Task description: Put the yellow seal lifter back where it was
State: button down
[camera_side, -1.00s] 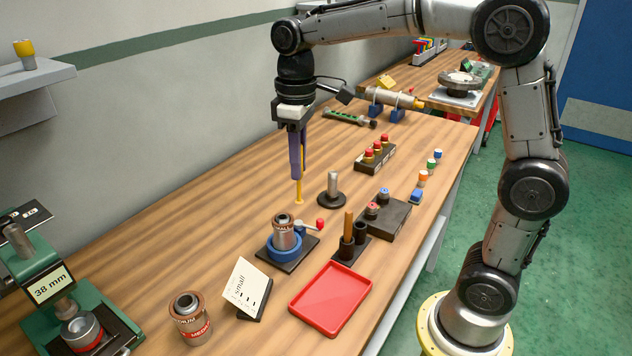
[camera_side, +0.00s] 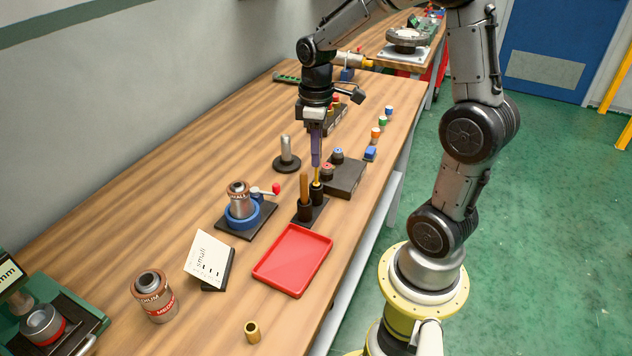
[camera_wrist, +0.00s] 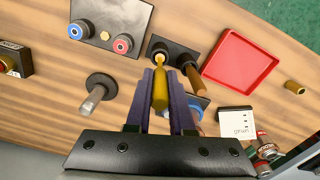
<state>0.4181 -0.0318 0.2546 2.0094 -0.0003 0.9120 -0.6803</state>
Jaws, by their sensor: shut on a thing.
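The yellow seal lifter (camera_wrist: 160,88) is upright between the fingers of my gripper (camera_wrist: 160,100), which is shut on its handle. In the side view my gripper (camera_side: 316,150) is above the two-cup black holder (camera_side: 313,213). The lifter's lower end (camera_side: 317,178) is at the mouth of the right-hand black cup (camera_side: 317,194). How far it is inside the cup I cannot tell. A tool with a brown handle (camera_side: 304,187) stands in the other cup.
A red tray (camera_side: 293,260) lies in front of the holder. A dark block with knobs (camera_side: 345,179) is close behind. A blue ring vise (camera_side: 242,216) and a dark stand with a grey post (camera_side: 286,155) are to the left.

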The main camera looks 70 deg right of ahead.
aim_at(316, 183)
jog(key=shift+f, duration=2.6)
jog(key=shift+f, duration=0.15)
jog(key=c, duration=0.8)
grip_release()
jog(key=shift+w, duration=0.1)
notch_tip(316, 183, up, 12)
jog(key=shift+r, duration=0.1)
jog(key=shift+s+a+r+m+t, duration=0.45)
jog(key=shift+s+a+t, duration=0.5)
jog(key=shift+s+a, duration=1.1)
jog(key=shift+s+a+r+m+t, duration=0.3)
jog(key=shift+s+a+m+t, duration=0.45)
jog(key=shift+s+a, duration=1.3)
jog(key=shift+s+a+r+m+t, duration=0.35)
jog(key=shift+s+a+t, duration=0.75)
jog(key=shift+s+a, duration=0.95)
